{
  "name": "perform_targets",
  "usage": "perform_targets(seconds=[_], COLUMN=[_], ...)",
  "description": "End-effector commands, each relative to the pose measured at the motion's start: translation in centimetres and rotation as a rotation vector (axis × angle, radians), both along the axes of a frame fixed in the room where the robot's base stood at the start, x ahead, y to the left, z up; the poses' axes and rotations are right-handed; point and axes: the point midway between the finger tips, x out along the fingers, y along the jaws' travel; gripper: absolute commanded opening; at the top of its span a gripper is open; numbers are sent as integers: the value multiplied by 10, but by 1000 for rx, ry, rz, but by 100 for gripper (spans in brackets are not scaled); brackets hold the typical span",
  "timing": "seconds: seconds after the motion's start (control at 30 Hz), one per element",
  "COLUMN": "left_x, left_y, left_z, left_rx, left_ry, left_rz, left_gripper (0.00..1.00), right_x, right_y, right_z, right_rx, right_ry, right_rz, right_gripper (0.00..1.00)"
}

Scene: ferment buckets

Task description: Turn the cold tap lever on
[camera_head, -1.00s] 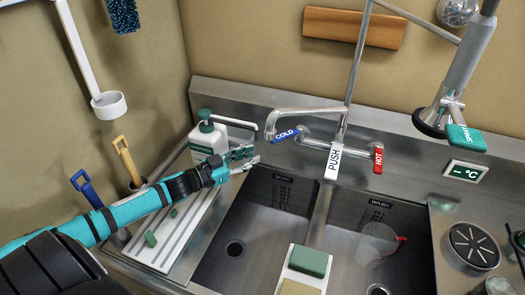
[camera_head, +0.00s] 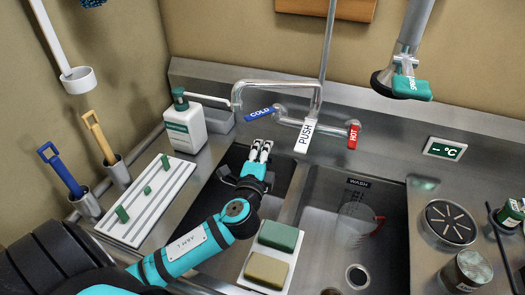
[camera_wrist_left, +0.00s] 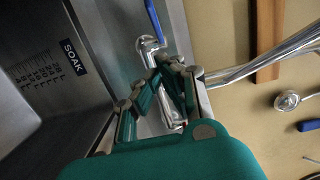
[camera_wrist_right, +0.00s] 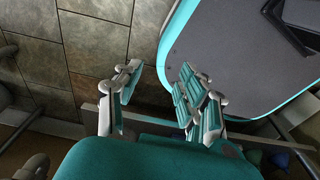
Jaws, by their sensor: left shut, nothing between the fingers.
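The cold tap lever (camera_head: 260,113) is blue with a white COLD label and points left from the wall tap, under the spout (camera_head: 275,85). It also shows at the top of the left wrist view (camera_wrist_left: 155,20), beyond the fingertips. My left gripper (camera_head: 261,150) is shut and empty, over the left basin, just in front of and below the lever, with a gap between. The red HOT lever (camera_head: 353,134) is on the tap's right side and a white PUSH plate (camera_head: 305,135) hangs between them. My right gripper (camera_wrist_right: 150,95) shows only in its wrist view, fingers apart and empty.
A soap bottle (camera_head: 185,125) and a striped white board (camera_head: 150,205) stand left of the basins. Sponges (camera_head: 278,236) lie on a white holder at the divider. A jug (camera_head: 355,220) is in the right basin. A spray head (camera_head: 400,80) hangs at upper right.

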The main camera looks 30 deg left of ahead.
Motion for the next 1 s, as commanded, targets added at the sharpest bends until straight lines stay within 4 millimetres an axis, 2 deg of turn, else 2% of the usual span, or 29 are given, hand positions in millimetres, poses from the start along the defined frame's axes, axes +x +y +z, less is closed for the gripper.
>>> perform_targets(seconds=[0.1, 0.3, 0.4, 0.6, 1.0], left_x=[26, 63, 68, 74, 75], left_y=[10, 26, 41, 57, 59], left_z=[0, 0, -1, -1, -1], left_rx=[2, 1, 2, 0, -2], left_ry=[-2, -2, 1, 1, 2], left_rz=[1, 1, -1, -1, -5], left_gripper=[0, 0, 0, 0, 0], right_x=[0, 0, 0, 0, 0], right_y=[2, -4, -7, -12, -12], right_z=[-2, -7, -8, -10, -10], right_rx=[3, -4, -9, -15, -14], right_ry=[0, 0, 0, 0, 0], right_rz=[1, 4, 3, 2, 1], right_gripper=[40, 40, 40, 40, 40])
